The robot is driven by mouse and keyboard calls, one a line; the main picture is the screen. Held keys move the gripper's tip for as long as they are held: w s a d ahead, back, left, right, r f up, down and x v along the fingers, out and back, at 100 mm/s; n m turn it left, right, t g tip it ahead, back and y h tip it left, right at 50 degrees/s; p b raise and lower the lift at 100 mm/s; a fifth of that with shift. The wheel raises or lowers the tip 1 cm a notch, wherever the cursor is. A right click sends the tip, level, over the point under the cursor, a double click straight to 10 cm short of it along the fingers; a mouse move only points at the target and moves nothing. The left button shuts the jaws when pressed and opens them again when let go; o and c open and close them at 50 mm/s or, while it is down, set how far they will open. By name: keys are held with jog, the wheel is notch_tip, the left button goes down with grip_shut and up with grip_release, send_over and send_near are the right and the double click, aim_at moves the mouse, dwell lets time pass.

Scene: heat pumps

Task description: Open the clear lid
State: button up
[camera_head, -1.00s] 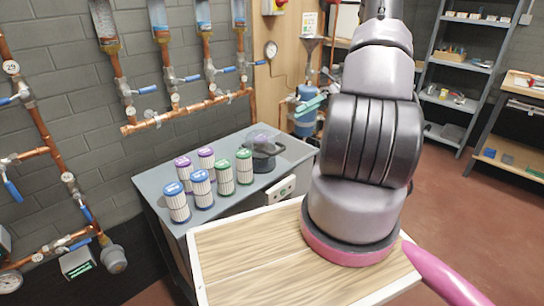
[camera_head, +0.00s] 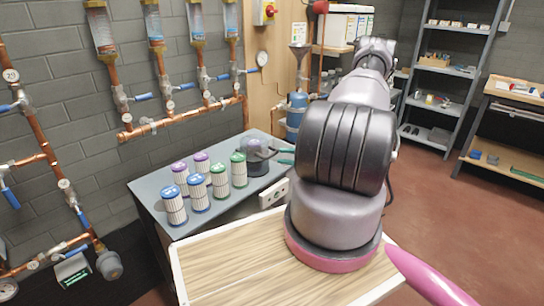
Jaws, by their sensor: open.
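A dark round pot-like container (camera_head: 257,168) stands at the far right end of the grey table. A clear, purplish domed lid (camera_head: 256,146) sits on top of it and looks closed. My gripper (camera_head: 278,156) shows as two teal fingers just right of the container and lid, pointing left. The fingers are apart, and nothing is seen between them. I cannot tell whether a finger touches the container. My arm hides the gripper's body in part.
Several white filter cartridges with blue, purple and green caps, such as a blue one (camera_head: 173,204), stand left of the container on the grey table (camera_head: 150,192). Copper pipes with valves (camera_head: 170,127) line the wall behind. A grey shelf (camera_head: 445,75) stands at the right.

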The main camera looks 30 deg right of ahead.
aim_at(273, 153)
jog(key=shift+x, duration=2.6)
grip_shut()
